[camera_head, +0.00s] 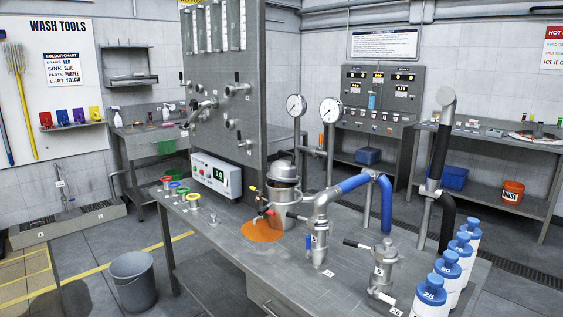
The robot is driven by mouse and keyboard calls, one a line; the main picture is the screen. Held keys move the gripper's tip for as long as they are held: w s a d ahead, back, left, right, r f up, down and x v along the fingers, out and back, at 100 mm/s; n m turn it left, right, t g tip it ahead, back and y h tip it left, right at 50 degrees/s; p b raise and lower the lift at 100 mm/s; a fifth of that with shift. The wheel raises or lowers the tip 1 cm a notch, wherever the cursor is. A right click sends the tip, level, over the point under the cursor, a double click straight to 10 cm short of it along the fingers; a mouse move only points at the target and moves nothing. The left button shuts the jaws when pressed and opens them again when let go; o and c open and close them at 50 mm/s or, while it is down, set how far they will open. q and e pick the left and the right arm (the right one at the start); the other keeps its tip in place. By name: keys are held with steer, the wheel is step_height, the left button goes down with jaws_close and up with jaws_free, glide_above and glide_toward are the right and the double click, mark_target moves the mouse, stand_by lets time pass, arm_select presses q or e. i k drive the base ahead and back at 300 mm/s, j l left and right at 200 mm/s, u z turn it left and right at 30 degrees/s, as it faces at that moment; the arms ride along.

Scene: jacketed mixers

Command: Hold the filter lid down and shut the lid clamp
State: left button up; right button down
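Neither of my grippers shows in the head view. On the grey metal bench (340,290), a small steel housing (384,268) stands upright at the front right, with a capped top and a dark-tipped lever (357,244) reaching left. It may be the filter, but I cannot tell for sure. Whether its lid is fully seated or its clamp is shut is too small to tell. A larger lidded steel vessel (284,205) stands further back, with a red-tipped handle and a yellow-tipped handle on it.
A steel pipe (318,235) with a blue hose (386,205) rises left of the housing. Several white bottles with blue caps (431,293) line the bench's right edge. An orange mat (261,229) lies by the vessel. A grey bucket (134,279) stands on the floor at left.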

mark_target(264, 209)
steer(key=z, duration=0.5)
steer(key=i+j+z, duration=0.4)
steer(key=j+z, duration=0.2)
steer(key=j, duration=0.2)
steer(key=i+j+z, duration=0.1)
steer(key=j, duration=0.35)
steer(key=i+j+z, duration=0.1)
steer(key=j, duration=0.4)
steer(key=i+j+z, duration=0.1)
steer(key=j, duration=0.4)
steer(key=i+j+z, duration=0.1)
steer(key=j, duration=0.4)
steer(key=i+j, duration=0.1)
steer(key=j, duration=0.35)
steer(key=i+j, duration=0.15)
steer(key=j, duration=0.35)
steer(key=i+j, duration=0.1)
steer(key=j, duration=0.35)
steer(key=k+j, duration=0.3)
steer(key=k, duration=0.15)
steer(key=i, duration=0.1)
